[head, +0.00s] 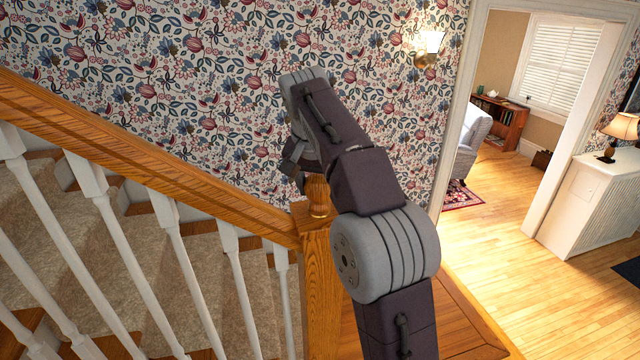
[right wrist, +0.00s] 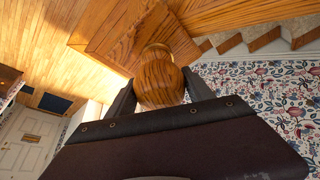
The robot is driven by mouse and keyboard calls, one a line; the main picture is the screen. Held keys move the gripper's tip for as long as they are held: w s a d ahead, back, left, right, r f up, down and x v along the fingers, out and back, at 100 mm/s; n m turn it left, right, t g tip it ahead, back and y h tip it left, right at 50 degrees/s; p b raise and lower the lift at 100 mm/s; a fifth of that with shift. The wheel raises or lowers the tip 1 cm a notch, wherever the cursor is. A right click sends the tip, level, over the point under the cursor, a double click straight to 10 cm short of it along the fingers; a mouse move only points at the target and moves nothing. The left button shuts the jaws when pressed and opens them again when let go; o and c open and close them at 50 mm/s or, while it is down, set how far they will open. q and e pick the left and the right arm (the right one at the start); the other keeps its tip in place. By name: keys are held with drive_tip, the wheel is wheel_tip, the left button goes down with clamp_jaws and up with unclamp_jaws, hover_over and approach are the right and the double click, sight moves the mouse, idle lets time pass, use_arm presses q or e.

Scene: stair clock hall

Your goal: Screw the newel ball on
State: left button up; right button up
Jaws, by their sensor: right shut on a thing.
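The newel ball (head: 318,196) is a turned wooden knob, upright at the top of the newel post (head: 321,290). In the right wrist view the ball (right wrist: 160,84) sits between the two dark fingers of my right gripper (right wrist: 161,88), which is shut on it. Its narrower collar faces the post's square cap (right wrist: 115,42); I cannot tell whether any gap is left between them. In the head view my right gripper (head: 307,178) is mostly hidden behind my own wrist and forearm. My left gripper is not in view.
A wooden handrail (head: 150,150) with white balusters (head: 178,245) slopes down to the post from the left, beside carpeted stairs (head: 125,275). Floral wallpaper is behind. A white cabinet (head: 590,205) with a lamp (head: 618,130) stands right; the wooden floor (head: 490,250) between is open.

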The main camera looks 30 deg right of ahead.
sight(318, 177)
drive_tip(key=o, duration=1)
drive_tip(key=shift+r, duration=0.1)
drive_tip(key=p+v, duration=0.1)
drive_tip(key=v, duration=0.4)
drive_tip(key=shift+r, duration=0.15)
drive_tip(key=shift+s+a+r, duration=0.25)
drive_tip(key=shift+s+r, duration=0.05)
drive_tip(key=shift+r, duration=0.3)
drive_tip(key=shift+a+r, duration=0.1)
drive_tip(key=shift+r, duration=0.15)
drive_tip(key=shift+s, duration=0.1)
